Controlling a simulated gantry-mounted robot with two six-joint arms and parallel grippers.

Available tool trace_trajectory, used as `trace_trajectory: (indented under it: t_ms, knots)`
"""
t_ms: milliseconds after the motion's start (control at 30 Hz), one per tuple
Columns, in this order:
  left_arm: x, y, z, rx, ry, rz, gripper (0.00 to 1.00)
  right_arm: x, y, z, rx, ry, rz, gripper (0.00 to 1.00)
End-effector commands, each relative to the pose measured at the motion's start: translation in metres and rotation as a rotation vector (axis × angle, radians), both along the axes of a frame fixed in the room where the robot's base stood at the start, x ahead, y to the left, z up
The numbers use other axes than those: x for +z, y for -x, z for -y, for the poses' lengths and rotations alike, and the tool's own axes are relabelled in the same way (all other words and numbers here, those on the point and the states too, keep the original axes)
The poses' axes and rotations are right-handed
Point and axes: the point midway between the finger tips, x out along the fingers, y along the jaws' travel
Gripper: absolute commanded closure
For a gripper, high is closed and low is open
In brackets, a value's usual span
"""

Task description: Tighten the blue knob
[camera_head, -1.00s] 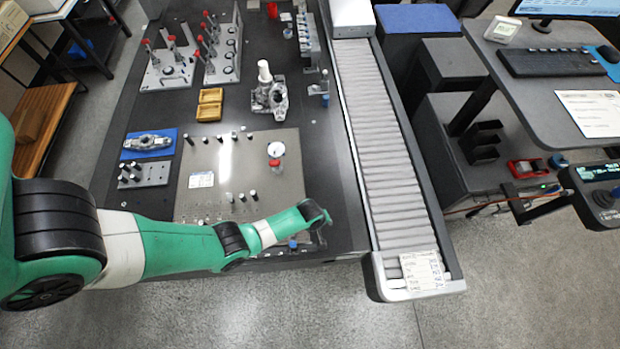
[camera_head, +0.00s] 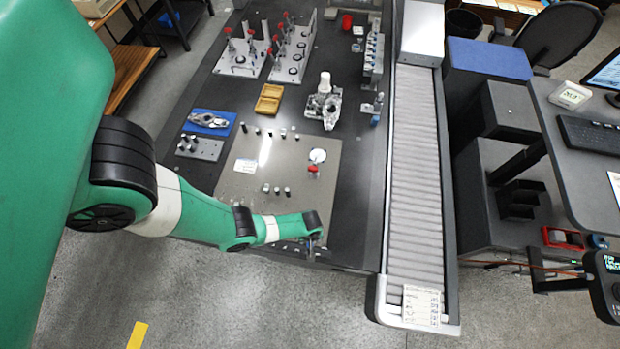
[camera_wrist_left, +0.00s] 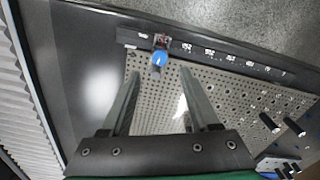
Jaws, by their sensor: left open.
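The blue knob (camera_wrist_left: 159,59) shows in the left wrist view, on a small fitting at the edge of the perforated plate (camera_wrist_left: 165,88). My left gripper (camera_wrist_left: 161,73) is open, its two fingers apart and nothing between their pads. The knob appears just beyond the fingertips, roughly in line with the gap between them; I see no contact. In the head view my left gripper (camera_head: 314,243) points down at the near right corner of the plate (camera_head: 225,187), and the arm's end hides the knob there. My right gripper is in neither view.
A red-topped part (camera_head: 313,170) and several small pins (camera_head: 276,190) stand on the plate. Several dark posts (camera_wrist_left: 294,127) show in the wrist view. A roller conveyor (camera_head: 414,170) runs along the right. The dark table strip beside it (camera_head: 360,200) is clear.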

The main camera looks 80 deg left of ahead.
Motion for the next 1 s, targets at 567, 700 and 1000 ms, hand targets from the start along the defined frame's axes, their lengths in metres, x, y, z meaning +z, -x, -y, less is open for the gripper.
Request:
trace_trajectory:
  t_ms: [567, 700, 1000]
  knots:
    - [-0.067, 0.0, 0.0, 0.0, 0.0, 0.001, 0.38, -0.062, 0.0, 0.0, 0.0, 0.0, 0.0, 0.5]
    - [-0.067, 0.0, 0.0, 0.0, 0.0, 0.0, 0.53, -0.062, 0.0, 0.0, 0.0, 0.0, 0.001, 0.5]
    - [-0.067, 0.0, 0.0, 0.0, 0.0, 0.0, 1.0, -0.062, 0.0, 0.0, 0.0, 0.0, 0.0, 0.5]
